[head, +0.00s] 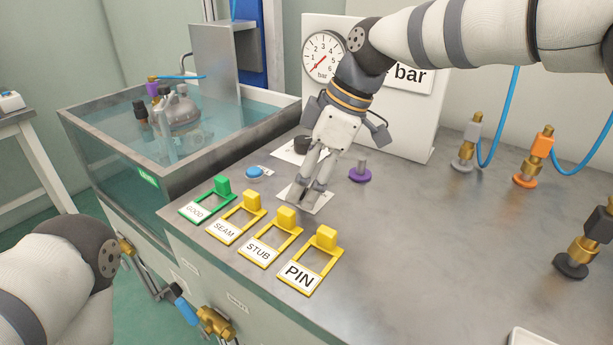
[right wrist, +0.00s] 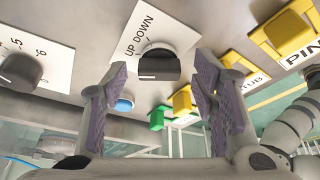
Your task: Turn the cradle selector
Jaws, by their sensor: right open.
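The cradle selector is a black knob (right wrist: 158,66) on a white plate marked UP DOWN (right wrist: 142,36) in the right wrist view. A pale line marks the knob's face. My right gripper (right wrist: 161,76) is open, with one finger on each side of the knob in that view. I cannot tell whether the fingers touch it. In the head view, my right gripper (head: 303,190) points down over the white plate (head: 322,204) and hides most of the knob. My left arm shows at the lower left, but its gripper is out of view.
A second black knob (head: 302,145) and a blue button (head: 254,173) are close by. Labelled yellow and green frames, such as the PIN frame (head: 310,270), line the bench front. A purple fitting (head: 360,174) stands right of the gripper. A water tank (head: 170,150) stands left.

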